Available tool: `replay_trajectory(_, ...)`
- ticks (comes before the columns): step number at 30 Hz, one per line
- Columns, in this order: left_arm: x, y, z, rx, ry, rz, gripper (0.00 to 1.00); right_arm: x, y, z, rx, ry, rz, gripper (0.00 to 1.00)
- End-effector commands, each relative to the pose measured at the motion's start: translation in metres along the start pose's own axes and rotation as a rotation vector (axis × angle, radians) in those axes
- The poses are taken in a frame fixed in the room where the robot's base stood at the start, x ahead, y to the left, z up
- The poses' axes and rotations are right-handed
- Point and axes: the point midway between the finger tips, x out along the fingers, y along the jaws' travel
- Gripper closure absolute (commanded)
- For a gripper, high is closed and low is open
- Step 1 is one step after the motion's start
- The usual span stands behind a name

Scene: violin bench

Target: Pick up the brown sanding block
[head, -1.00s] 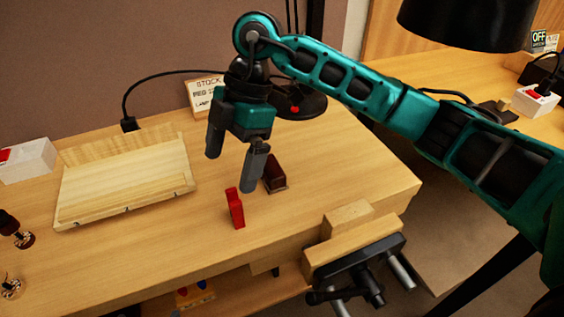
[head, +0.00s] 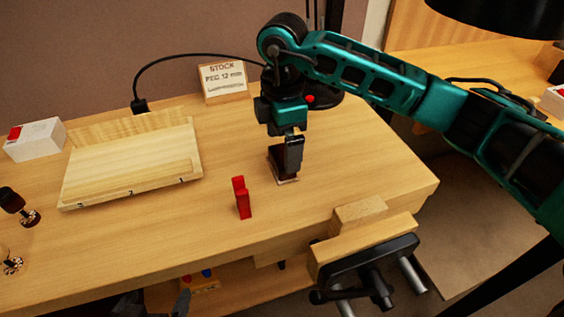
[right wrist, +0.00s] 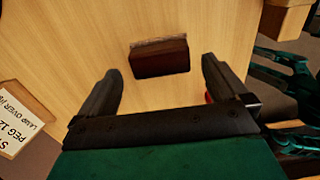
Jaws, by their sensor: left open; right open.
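The brown sanding block (head: 277,166) lies on the bench, partly hidden behind my right gripper in the head view. In the right wrist view the block (right wrist: 160,60) shows as a dark brown box with a paler edge, just beyond and between the two fingertips. My right gripper (head: 288,160) is pointed down over the block. Its open fingers (right wrist: 161,70) stand on either side with bare bench between them and the block.
A wooden vise (head: 365,243) is at the front right. A pale wooden rack (head: 130,165) stands left, with a stock sign (head: 223,80) behind. The bench between is clear.

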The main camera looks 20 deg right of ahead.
Motion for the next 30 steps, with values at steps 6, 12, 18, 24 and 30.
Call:
replay_trajectory(6, 0.002, 0.002, 0.003, -0.002, -0.002, 0.006, 0.00, 0.035, -0.001, -0.002, -0.002, 0.000, -0.005, 0.00)
replay_trajectory(12, 0.002, 0.004, 0.000, -0.003, 0.002, 0.009, 0.00, 0.044, 0.000, -0.002, -0.002, 0.000, -0.001, 0.00)
replay_trajectory(18, 0.002, 0.004, 0.000, -0.004, 0.002, 0.010, 0.00, 0.043, 0.000, -0.002, -0.002, 0.000, -0.001, 0.10)
replay_trajectory(24, 0.002, 0.004, 0.001, -0.006, 0.001, 0.010, 0.00, 0.043, 0.000, -0.002, -0.002, 0.001, -0.001, 0.29)
replay_trajectory(30, 0.002, 0.005, 0.001, -0.009, 0.001, 0.010, 0.00, 0.043, 0.000, -0.002, -0.002, 0.001, -0.001, 0.48)
